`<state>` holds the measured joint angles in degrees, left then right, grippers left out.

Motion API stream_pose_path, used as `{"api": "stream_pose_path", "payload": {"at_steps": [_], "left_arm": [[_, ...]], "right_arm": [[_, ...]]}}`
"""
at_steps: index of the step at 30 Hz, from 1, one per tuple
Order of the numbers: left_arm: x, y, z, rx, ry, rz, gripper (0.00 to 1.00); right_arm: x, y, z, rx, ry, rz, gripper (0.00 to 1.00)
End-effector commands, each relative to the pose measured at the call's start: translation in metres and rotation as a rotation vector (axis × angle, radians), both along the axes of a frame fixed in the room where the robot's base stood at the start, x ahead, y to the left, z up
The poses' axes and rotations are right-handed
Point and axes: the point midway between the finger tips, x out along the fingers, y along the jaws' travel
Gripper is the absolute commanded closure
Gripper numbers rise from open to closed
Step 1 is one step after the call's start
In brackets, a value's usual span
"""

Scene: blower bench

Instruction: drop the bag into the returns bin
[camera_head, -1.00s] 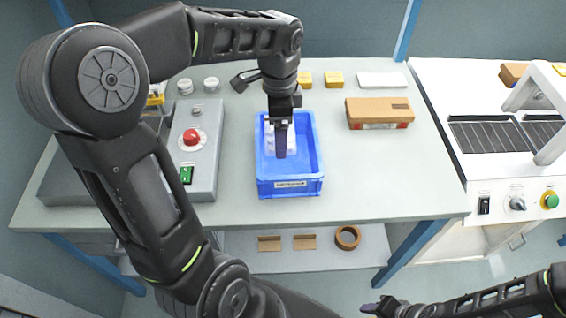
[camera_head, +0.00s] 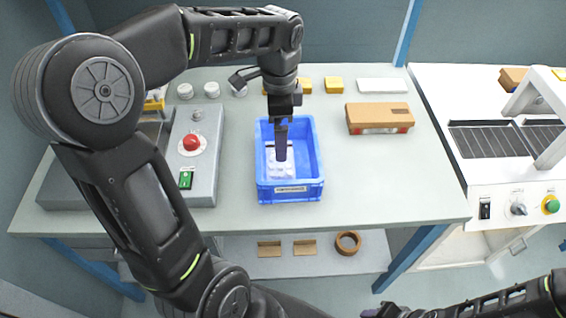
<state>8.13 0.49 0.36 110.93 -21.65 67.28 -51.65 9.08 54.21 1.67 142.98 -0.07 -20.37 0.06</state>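The white bag (camera_head: 281,170) is inside the blue bin (camera_head: 312,165), low toward its near side. My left gripper (camera_head: 281,156) points down into the bin, with its dark fingers in front of part of the bag. The fingers are seen edge-on, so I cannot tell whether they are open or touch the bag. The bin stands upright on the bench and has a label on its front wall. My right gripper (camera_head: 374,312) is low at the bottom edge, away from the bench and partly cut off.
A grey control box (camera_head: 203,150) with a red button stands left of the bin. A brown carton (camera_head: 379,116) lies to the right. White jars, yellow blocks (camera_head: 334,84) and a white slab (camera_head: 383,85) line the back. The bench front right is clear.

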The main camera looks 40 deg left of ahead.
Motion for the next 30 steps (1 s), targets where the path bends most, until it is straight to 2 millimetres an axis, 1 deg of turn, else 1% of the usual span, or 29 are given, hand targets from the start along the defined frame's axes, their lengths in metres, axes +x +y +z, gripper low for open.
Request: {"api": "stream_pose_path", "payload": {"at_steps": [1, 6, 9, 11, 15, 30], "left_arm": [[0.001, 0.000, 0.008, 0.000, -0.005, 0.000, 0.00], [0.001, 0.000, 0.037, -0.001, -0.004, -0.001, 0.00], [0.001, -0.001, 0.050, 0.000, -0.003, -0.001, 0.00], [0.000, 0.000, 0.055, -0.002, -0.001, -0.001, 0.00], [0.000, -0.001, 0.058, -0.001, 0.000, -0.001, 0.00], [0.000, 0.000, 0.058, -0.001, 0.000, -0.001, 0.00]], "right_arm": [[0.000, 0.000, 0.000, 0.000, 0.000, 0.000, 0.64], [0.000, 0.000, -0.001, 0.000, 0.000, 0.000, 0.64], [0.000, 0.000, -0.001, 0.000, 0.000, 0.000, 0.64], [0.000, 0.000, -0.001, 0.000, 0.000, 0.000, 0.64], [0.000, 0.000, -0.001, 0.000, 0.000, 0.000, 0.64], [0.000, 0.000, -0.001, 0.000, 0.000, 0.000, 0.64]]}}
